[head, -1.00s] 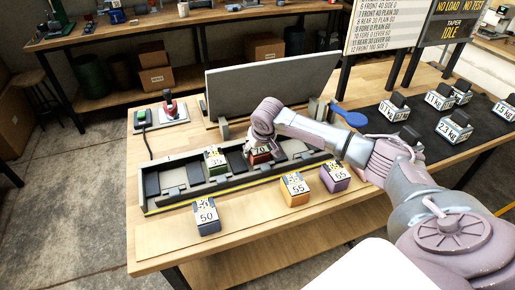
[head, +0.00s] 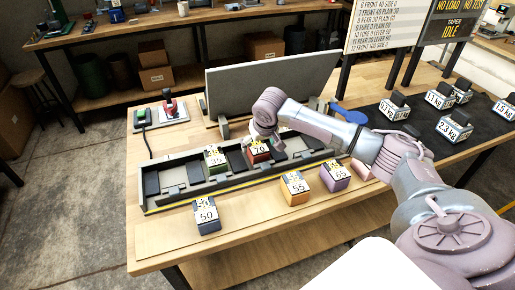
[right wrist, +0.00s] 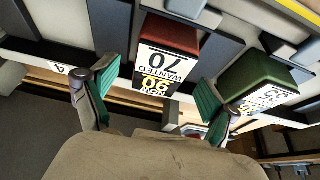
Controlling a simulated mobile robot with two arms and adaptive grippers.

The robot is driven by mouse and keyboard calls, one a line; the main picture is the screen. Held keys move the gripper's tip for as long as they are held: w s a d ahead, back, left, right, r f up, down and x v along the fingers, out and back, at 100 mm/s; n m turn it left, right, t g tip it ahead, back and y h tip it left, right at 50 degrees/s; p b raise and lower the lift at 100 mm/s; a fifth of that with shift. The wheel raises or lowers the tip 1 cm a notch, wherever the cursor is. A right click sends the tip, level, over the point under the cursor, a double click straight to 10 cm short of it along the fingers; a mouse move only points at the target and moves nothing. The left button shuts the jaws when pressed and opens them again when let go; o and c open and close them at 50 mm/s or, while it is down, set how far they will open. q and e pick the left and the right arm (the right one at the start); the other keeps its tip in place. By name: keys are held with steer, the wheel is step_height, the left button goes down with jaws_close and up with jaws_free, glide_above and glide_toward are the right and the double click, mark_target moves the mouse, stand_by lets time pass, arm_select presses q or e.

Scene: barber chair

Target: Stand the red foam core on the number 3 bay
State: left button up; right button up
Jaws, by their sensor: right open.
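The red foam core (head: 258,151), labelled 70, stands upright in a bay of the long grey rack, between dark dividers. It also shows in the right wrist view (right wrist: 172,50) with its label towards me. My right gripper (head: 270,136) is open and empty just above and behind the red core. In the right wrist view its green-padded fingertips (right wrist: 156,88) are spread on either side of the core's label, apart from the core. The number of the bay under the core is hidden. My left gripper is not in view.
A green core (head: 215,157) stands in the rack (head: 160,207) left of the red one. Blue (head: 206,217), orange (head: 295,190) and purple (head: 335,177) cores stand on the front bench edge. A grey panel (head: 270,88) rises behind the rack. Weights (head: 454,128) sit on a dark mat at right.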

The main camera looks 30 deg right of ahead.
steer(key=v, duration=0.8)
steer(key=shift+s+r, duration=0.15)
steer(key=shift+r, duration=0.15)
steer(key=shift+f, duration=0.1)
